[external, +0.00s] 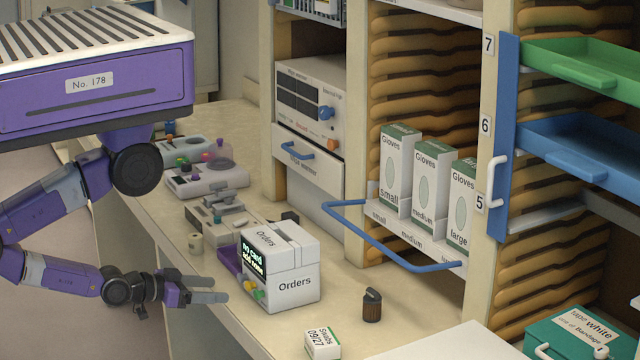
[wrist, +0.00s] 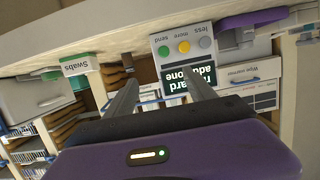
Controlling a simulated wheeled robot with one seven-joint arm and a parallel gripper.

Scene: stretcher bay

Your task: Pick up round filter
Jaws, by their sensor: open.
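No thing in view is clearly marked as the round filter. My gripper (external: 226,290) is open and empty, just left of the white Orders box (external: 293,285). In the wrist view, which is upside down, my two fingers (wrist: 160,82) are apart, with the Orders box's buttons and screen (wrist: 185,60) beyond them.
A white swabs box (external: 322,344) stands at the counter's front. Glove boxes (external: 432,185) stand behind a blue rail (external: 385,242). A teal box (external: 580,335) is at the right. The counter (external: 345,285) between the Orders box and brown cylinder is clear.

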